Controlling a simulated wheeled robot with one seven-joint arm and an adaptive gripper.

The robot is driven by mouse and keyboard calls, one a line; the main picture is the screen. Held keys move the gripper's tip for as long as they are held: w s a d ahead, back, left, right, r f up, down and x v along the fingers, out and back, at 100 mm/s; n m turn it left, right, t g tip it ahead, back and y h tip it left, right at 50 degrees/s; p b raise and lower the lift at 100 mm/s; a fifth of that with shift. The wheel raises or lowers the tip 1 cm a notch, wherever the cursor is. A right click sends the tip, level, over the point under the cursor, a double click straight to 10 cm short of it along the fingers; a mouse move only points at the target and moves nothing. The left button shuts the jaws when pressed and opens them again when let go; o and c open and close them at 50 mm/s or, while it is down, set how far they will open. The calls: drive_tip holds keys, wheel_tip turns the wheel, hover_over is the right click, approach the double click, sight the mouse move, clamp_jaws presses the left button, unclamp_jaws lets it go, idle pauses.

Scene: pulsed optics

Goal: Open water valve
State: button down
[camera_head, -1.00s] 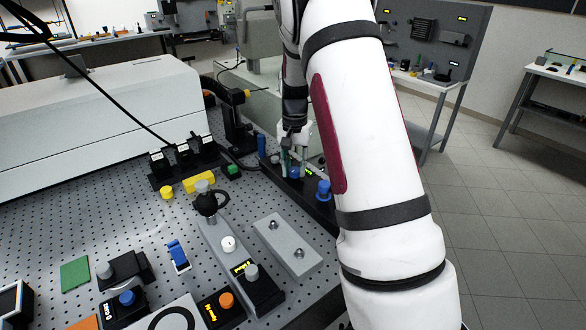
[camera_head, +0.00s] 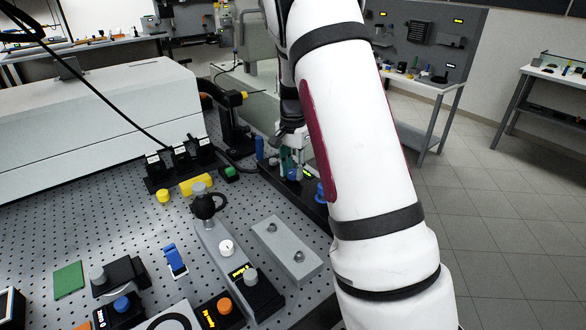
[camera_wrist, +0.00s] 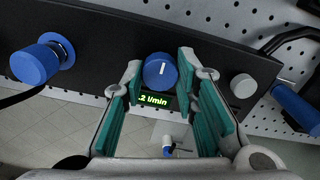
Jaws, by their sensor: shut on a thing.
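The water valve knob (camera_wrist: 160,71) is round and blue with a white line on its face. It sits on a dark panel between the teal-padded fingers of my gripper (camera_wrist: 160,68) in the wrist view. My gripper is shut on this knob. The white line stands nearly upright in that view. A small display (camera_wrist: 155,100) beside the knob shows green text ending in "2 l/min"; its left part is cut off by a finger. In the head view my gripper (camera_head: 291,172) reaches down to the panel, and its fingers partly hide the knob (camera_head: 293,174).
A larger blue knob (camera_wrist: 36,63) stands on the same panel, with a grey round knob (camera_wrist: 243,86) on the other side. A blue cylinder (camera_wrist: 297,110) is beyond the panel's end. Optics parts, including a grey plate (camera_head: 287,250), stand on the perforated table.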

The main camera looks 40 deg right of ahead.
sight(293, 171)
drive_tip(key=c, duration=1.3)
unclamp_jaws()
wheel_tip(293, 171, up, 12)
drive_tip(key=shift+r, duration=0.1)
